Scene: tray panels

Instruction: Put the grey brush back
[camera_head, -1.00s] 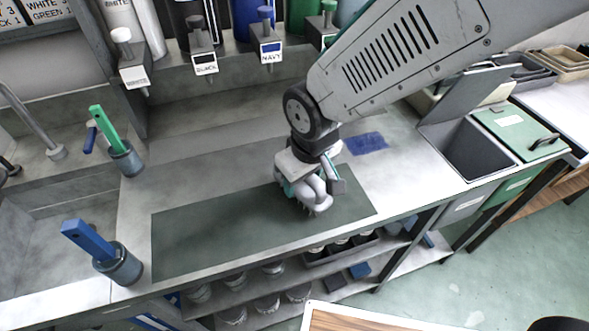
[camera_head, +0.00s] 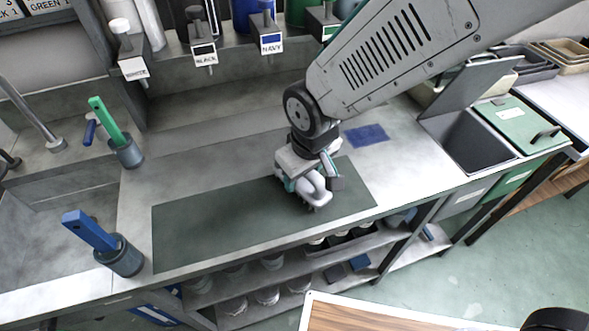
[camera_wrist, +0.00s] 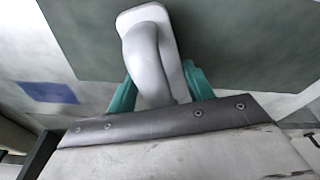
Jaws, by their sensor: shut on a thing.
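The grey brush (camera_head: 314,190) is in my gripper (camera_head: 299,183), over the right part of the dark green mat (camera_head: 220,225). In the wrist view the brush (camera_wrist: 150,50) shows its pale grey, arched handle and flat back between the two teal fingers of my gripper (camera_wrist: 158,88). The gripper is shut on it. In the head view bristles show under the brush, close to the mat; I cannot tell whether they touch it.
A blue brush stands in a grey cup (camera_head: 122,258) at the front left, a green one in another cup (camera_head: 128,153) behind. A blue cloth (camera_head: 366,135) lies right of the mat. An open grey bin (camera_head: 475,140) is at the right. Labelled dispensers line the back.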

